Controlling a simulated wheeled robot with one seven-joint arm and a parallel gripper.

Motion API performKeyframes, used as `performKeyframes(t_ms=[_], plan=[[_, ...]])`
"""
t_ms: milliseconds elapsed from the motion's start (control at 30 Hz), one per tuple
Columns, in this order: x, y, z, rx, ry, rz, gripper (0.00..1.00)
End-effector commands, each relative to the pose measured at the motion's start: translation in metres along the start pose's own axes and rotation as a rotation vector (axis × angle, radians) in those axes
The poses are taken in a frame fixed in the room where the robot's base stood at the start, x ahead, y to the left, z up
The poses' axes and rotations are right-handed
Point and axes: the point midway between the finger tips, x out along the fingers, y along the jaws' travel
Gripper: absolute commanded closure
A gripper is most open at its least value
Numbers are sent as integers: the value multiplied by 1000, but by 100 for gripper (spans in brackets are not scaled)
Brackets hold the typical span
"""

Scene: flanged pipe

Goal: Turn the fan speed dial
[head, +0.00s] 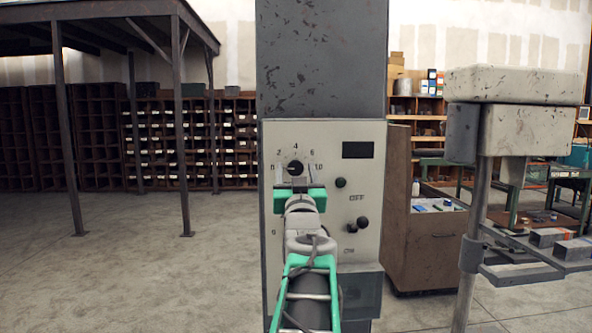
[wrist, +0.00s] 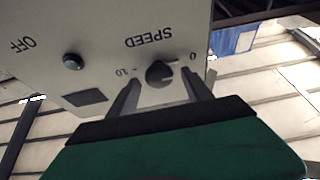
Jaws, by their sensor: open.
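The fan speed dial (head: 295,168) is a round black knob on the upper left of a pale grey control panel (head: 325,218). Numbers ring it. In the wrist view the dial (wrist: 160,73) appears upside down, beside the word SPEED. My gripper (head: 296,180) is in front of the panel at the dial. In the wrist view its two fingers stand apart, one on each side of the dial, with a visible gap to it. Nothing is held. I cannot tell how deep the fingertips reach around the knob. The lower panel is partly hidden behind my arm.
A grey machine (head: 515,110) and a brown cabinet (head: 425,240) stand right. Floor at left is open.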

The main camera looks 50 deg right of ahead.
Motion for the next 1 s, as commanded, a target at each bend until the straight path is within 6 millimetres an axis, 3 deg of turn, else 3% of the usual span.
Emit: performKeyframes(t_ms=[133,833,1000], plan=[[0,0,0,0,0,0,41],[-1,0,1,0,-1,0,99],[-1,0,1,3,-1,0,100]])
